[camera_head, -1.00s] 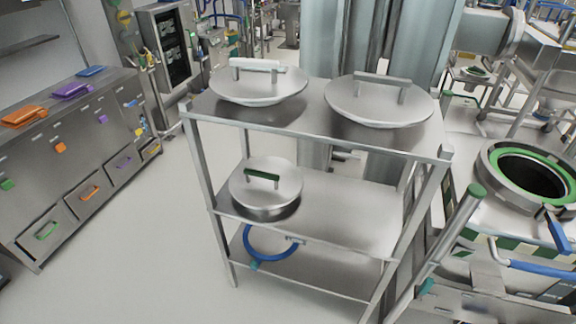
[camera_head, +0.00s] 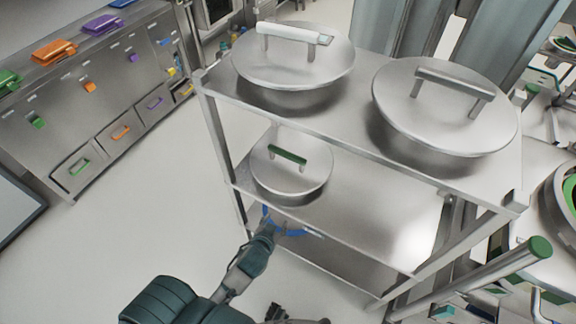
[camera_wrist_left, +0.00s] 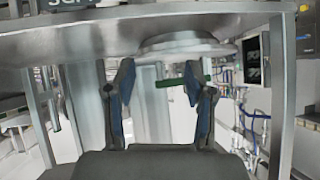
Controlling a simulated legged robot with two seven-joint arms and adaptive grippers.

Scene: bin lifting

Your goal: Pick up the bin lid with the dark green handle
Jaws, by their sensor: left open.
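The bin lid with the dark green handle (camera_head: 287,155) is a round steel lid (camera_head: 298,182) on the left part of the rack's middle shelf. My left gripper (camera_head: 268,222) is at the front edge of that shelf, below and in front of the lid in the head view. It is open and empty. The left wrist view appears upside down; in it the green handle (camera_wrist_left: 172,83) shows between the open fingers of my left gripper (camera_wrist_left: 159,66), nearer the right finger. I cannot tell how far beyond the fingers it is. A dark piece at the bottom edge may be my right gripper (camera_head: 283,314).
Two larger steel lids stand on the top shelf, one with a white handle (camera_head: 295,33) and one with a grey handle (camera_head: 455,82). The top shelf overhangs the middle one. The middle shelf (camera_head: 385,215) is clear to the right.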

